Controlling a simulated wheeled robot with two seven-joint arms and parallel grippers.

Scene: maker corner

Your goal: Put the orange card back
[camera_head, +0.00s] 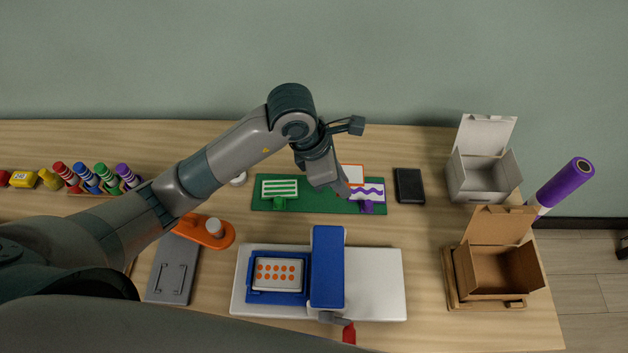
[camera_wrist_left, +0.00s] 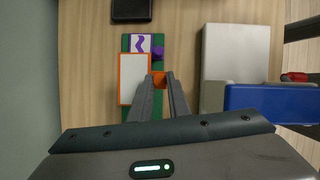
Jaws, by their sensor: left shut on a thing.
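The orange card (camera_head: 352,172), white with an orange border, is partly hidden by my left gripper in the head view. In the left wrist view the card (camera_wrist_left: 133,80) shows a blank white face and an orange tab between the fingertips. My left gripper (camera_head: 343,189) is shut on that tab; its fingertips also show in the left wrist view (camera_wrist_left: 160,80). The card is over the middle of the green board (camera_head: 322,203), between the green-striped card (camera_head: 279,188) and the purple wavy card (camera_head: 369,190). I cannot tell whether it touches the board. My right gripper is not in view.
A black flat block (camera_head: 408,186) lies right of the board. In front is a white base (camera_head: 376,283) with a blue press (camera_head: 327,266) and an orange-dotted block (camera_head: 278,274). Open white (camera_head: 482,175) and brown (camera_head: 499,270) boxes stand right. Markers (camera_head: 85,177) stand left.

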